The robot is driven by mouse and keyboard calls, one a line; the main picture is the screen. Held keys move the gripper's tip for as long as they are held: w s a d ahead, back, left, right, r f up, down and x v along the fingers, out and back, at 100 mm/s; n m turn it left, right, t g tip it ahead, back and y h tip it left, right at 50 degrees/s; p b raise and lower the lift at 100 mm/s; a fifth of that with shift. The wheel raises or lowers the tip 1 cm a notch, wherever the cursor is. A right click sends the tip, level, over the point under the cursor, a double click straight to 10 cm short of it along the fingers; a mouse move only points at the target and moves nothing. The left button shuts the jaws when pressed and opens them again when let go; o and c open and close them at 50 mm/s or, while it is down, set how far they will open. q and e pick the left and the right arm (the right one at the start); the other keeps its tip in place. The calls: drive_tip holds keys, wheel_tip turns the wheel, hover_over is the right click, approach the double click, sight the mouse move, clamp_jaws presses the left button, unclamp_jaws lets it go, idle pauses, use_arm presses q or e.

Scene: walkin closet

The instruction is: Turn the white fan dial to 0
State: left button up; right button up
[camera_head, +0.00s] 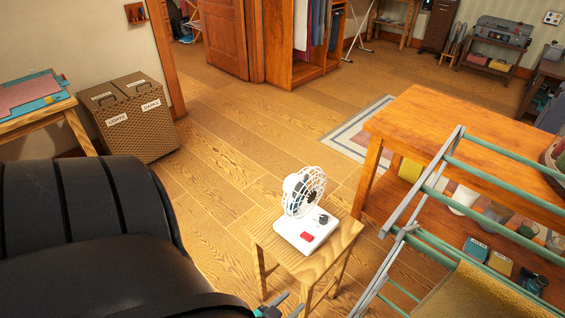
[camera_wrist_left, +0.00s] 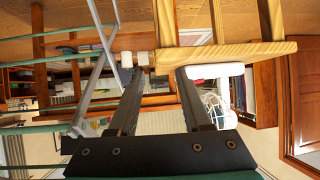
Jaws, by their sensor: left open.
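The white fan (camera_head: 303,192) stands upright on a small wooden stool (camera_head: 268,245). Its white base (camera_head: 296,228) carries a dark round dial (camera_head: 322,218) and a red switch (camera_head: 307,236). The dial's setting is too small to read. My left gripper (camera_head: 284,307) shows only partly at the bottom edge, in front of the stool and apart from the fan. In the left wrist view, which is upside down, my left gripper (camera_wrist_left: 160,74) is open and empty. The fan (camera_wrist_left: 218,105) and the stool's edge (camera_wrist_left: 235,52) lie beyond its fingers there. My right gripper is not in view.
A green and grey folding rack (camera_head: 440,160) stands right of the stool, before a wooden table (camera_head: 450,120). Open floor lies behind the stool.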

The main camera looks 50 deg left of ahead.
use_arm(q)
drive_tip(key=shift+s+d+f+m+g, duration=0.15)
drive_tip(key=shift+s+d+f, duration=0.2)
drive_tip(key=shift+f, duration=0.15)
drive_tip(key=shift+s+d+f+m+g, duration=0.15)
drive_tip(key=shift+s+d+f, duration=0.15)
drive_tip(key=shift+f, duration=0.2)
